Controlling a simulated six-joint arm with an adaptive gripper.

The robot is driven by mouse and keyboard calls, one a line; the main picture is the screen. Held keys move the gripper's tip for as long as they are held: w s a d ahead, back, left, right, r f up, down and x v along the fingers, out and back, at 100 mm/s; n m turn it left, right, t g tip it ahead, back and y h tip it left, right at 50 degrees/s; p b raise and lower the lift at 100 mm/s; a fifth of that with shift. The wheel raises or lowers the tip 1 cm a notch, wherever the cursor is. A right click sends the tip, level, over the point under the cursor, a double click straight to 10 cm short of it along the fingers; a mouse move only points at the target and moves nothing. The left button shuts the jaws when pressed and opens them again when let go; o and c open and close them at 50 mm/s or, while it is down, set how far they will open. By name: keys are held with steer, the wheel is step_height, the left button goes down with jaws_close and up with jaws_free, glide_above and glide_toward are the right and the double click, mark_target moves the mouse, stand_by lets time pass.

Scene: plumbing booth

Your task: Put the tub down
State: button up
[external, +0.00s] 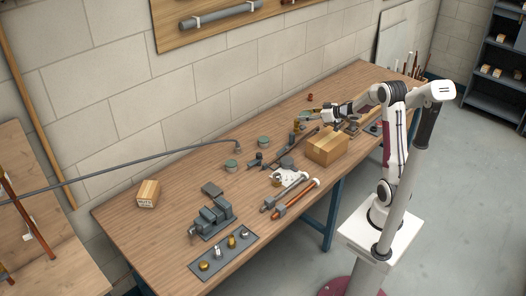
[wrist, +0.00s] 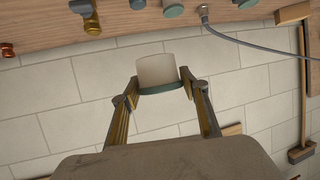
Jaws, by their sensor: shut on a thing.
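In the wrist view, a pale, translucent tub (wrist: 156,70) with a teal band, apparently its lid, sits between the two fingertips of my gripper (wrist: 159,86). The fingers touch it from both sides at the teal band. In the external view my gripper (external: 306,118) is over the far part of the wooden bench, and the held tub is too small there to make out clearly. Its height above the bench is unclear.
Two teal-topped tubs (external: 263,140) (external: 232,164) stand on the bench. A brass fitting (wrist: 91,18) and a copper piece (wrist: 7,50) are close by. A cardboard box (external: 327,149) stands near the front edge. A grey hose (external: 150,158) crosses the left. A block wall (external: 180,100) backs the bench.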

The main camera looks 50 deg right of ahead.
steer(key=s+d+r, duration=0.3)
steer(key=s+d, duration=0.4)
steer(key=d, duration=0.3)
steer(key=n+y, duration=0.2)
glide_above(322, 139)
steer(key=f, duration=0.1)
steer(key=shift+d, duration=0.2)
steer(key=shift+m+g, duration=0.3)
steer(key=shift+f, duration=3.1)
steer(key=shift+f, duration=0.15)
steer(key=shift+f, duration=1.75)
steer(key=shift+f, duration=0.1)
